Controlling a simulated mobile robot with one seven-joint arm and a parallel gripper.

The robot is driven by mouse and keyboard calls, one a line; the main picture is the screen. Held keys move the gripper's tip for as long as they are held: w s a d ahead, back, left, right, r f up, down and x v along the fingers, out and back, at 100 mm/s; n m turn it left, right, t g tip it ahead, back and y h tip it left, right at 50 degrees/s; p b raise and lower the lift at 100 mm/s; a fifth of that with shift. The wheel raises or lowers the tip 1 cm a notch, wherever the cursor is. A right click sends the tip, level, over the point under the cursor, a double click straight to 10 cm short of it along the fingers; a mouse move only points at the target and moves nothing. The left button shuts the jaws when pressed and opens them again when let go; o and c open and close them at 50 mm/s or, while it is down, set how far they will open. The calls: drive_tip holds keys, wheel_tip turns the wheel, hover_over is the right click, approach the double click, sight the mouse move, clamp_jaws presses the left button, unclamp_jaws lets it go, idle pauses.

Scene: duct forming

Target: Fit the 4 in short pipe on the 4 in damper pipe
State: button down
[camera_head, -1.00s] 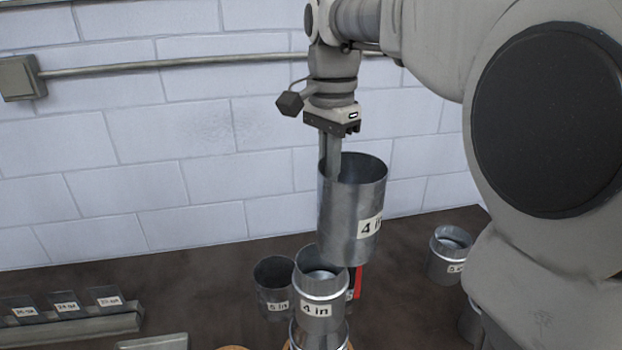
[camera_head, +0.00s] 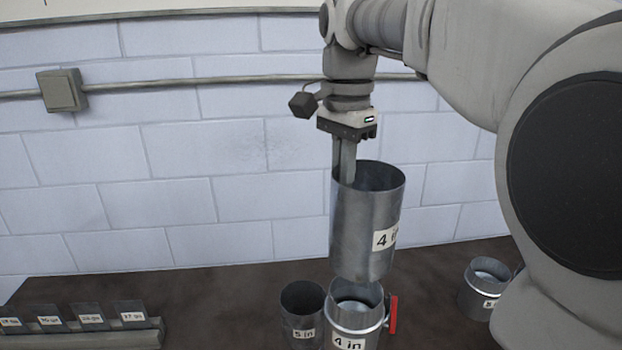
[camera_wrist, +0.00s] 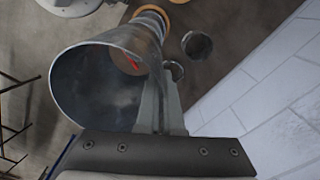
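The 4 in short pipe (camera_head: 362,235) is a grey metal cylinder held upright, with a "4 in" label on its side. My gripper (camera_head: 344,180) is shut on its rim wall, one finger inside; in the wrist view my gripper (camera_wrist: 158,110) grips the wall of the same short pipe (camera_wrist: 85,90). The 4 in damper pipe (camera_head: 352,318) stands upright below, with a bright bead, a "4 in" label and a red handle (camera_head: 393,314) on its right.
A 5 in pipe (camera_head: 302,312) stands close to the left of the damper pipe. Another labelled pipe (camera_head: 486,285) stands at the right, near my arm. A rack of labelled plates (camera_head: 90,325) lies at the far left. The brick wall (camera_head: 150,200) rises behind the table.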

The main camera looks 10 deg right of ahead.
drive_tip(key=shift+f+b, duration=2)
drive_tip(key=shift+f, duration=0.15)
drive_tip(key=shift+f+b, duration=1.9)
drive_tip(key=shift+f, duration=0.9)
drive_tip(key=shift+f+b, duration=0.4)
drive_tip(key=shift+f, duration=0.25)
drive_tip(key=c, duration=1)
unclamp_jaws()
wheel_tip(320, 180, up, 18)
drive_tip(key=p, duration=0.4)
drive_tip(key=shift+f, duration=0.25)
drive_tip(key=shift+s, duration=0.1)
